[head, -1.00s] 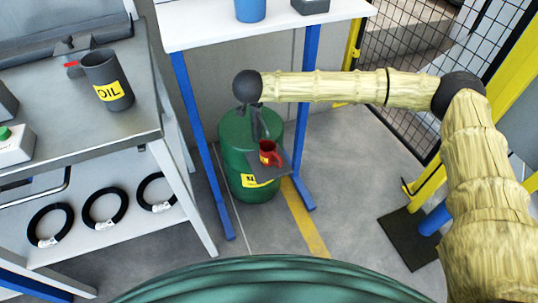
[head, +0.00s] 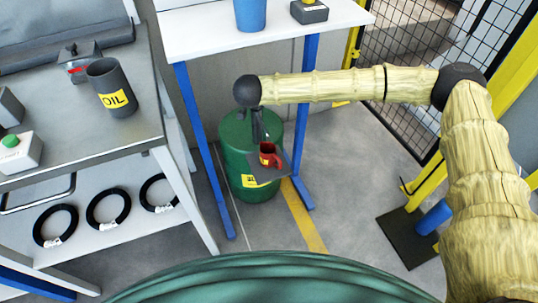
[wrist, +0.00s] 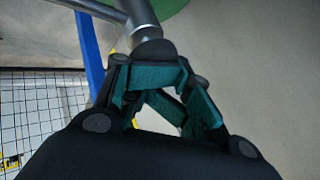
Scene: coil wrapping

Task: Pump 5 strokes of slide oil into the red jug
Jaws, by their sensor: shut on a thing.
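The red jug (head: 268,158) with a yellow label stands upright on a small dark grey shelf (head: 283,163) at the front of the green drum (head: 237,160). The drum stands on the floor and has a yellow label, partly hidden by the shelf. My gripper (head: 258,130) is at the drum's top, above and just behind the jug in the head view. In the wrist view my gripper (wrist: 155,75) is shut on the rounded end of a grey metal pump handle (wrist: 138,15). The pump's spout is not clearly visible.
A white table with blue legs (head: 190,95) stands behind the drum. The grey bench (head: 60,140) at left holds a dark can (head: 113,85) labelled OIL and a green-button box (head: 15,150). Black coils (head: 108,208) lie on its lower shelf. A yellow-framed mesh fence (head: 415,40) is at right.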

